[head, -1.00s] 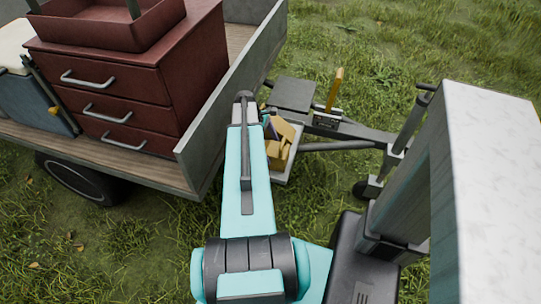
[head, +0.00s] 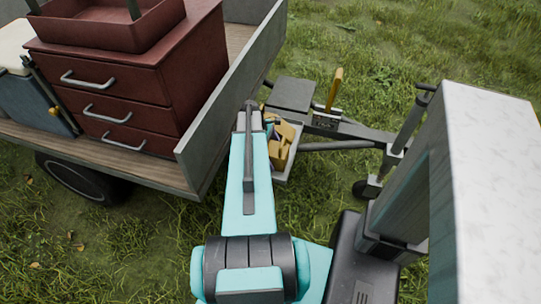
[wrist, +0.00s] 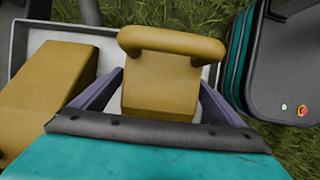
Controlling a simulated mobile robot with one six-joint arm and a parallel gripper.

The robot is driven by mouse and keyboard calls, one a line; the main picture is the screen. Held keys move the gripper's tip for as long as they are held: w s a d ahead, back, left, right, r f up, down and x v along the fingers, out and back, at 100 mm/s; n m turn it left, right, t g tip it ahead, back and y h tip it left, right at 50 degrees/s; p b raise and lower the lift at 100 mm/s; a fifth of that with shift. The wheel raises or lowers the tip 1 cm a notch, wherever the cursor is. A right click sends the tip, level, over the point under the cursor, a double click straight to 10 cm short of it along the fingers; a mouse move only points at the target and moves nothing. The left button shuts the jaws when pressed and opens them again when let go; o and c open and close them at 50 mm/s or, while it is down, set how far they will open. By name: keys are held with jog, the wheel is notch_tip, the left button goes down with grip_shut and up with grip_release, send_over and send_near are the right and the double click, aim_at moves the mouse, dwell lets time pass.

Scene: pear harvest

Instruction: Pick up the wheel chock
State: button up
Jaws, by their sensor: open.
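A yellow wheel chock (wrist: 163,82) with a looped handle is in the wrist view, upper middle. It sits in a pale tray (wrist: 75,32). My gripper (wrist: 160,92) is open, with one purple finger on each side of this chock. I cannot tell whether the fingers touch it. A second yellow chock (wrist: 38,92) lies in the tray to the left. In the head view, yellow chocks (head: 279,152) show in the tray (head: 283,181) just right of my arm. My gripper is mostly hidden behind the arm there.
The trailer's grey side wall (head: 228,95) stands close left of my arm. A red drawer cabinet (head: 130,85) is on the trailer bed. The drawbar (head: 350,129) and a yellow-handled lever (head: 335,90) are just behind and right of the tray. Open grass lies beyond.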

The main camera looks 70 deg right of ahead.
aim_at(274, 149)
jog(key=c, duration=1.6)
jog(key=shift+r, duration=0.2)
jog(key=shift+r, duration=0.85)
jog(key=shift+s+a+r, duration=0.1)
jog(key=shift+a+r, duration=0.15)
jog(key=shift+r, duration=0.55)
jog(key=s+a, duration=0.1)
jog(key=a, duration=0.2)
jog(key=s+a+b, duration=0.1)
jog(key=s+a, duration=0.1)
jog(key=a, duration=0.1)
jog(key=s+a, duration=0.1)
jog(key=a, duration=0.2)
jog(key=shift+s+r, duration=0.3)
jog(key=shift+r, duration=0.1)
jog(key=a+p, duration=0.1)
jog(key=p, duration=0.2)
jog(key=s+a+p, duration=0.1)
jog(key=a+p, duration=0.1)
jog(key=s+a+p, duration=0.1)
jog(key=p, duration=0.2)
jog(key=shift+s+a+r+p, duration=0.15)
jog(key=shift+a+r+p, duration=0.1)
jog(key=shift+r+p, duration=0.1)
jog(key=shift+s+a+f, duration=0.1)
jog(key=shift+a, duration=0.05)
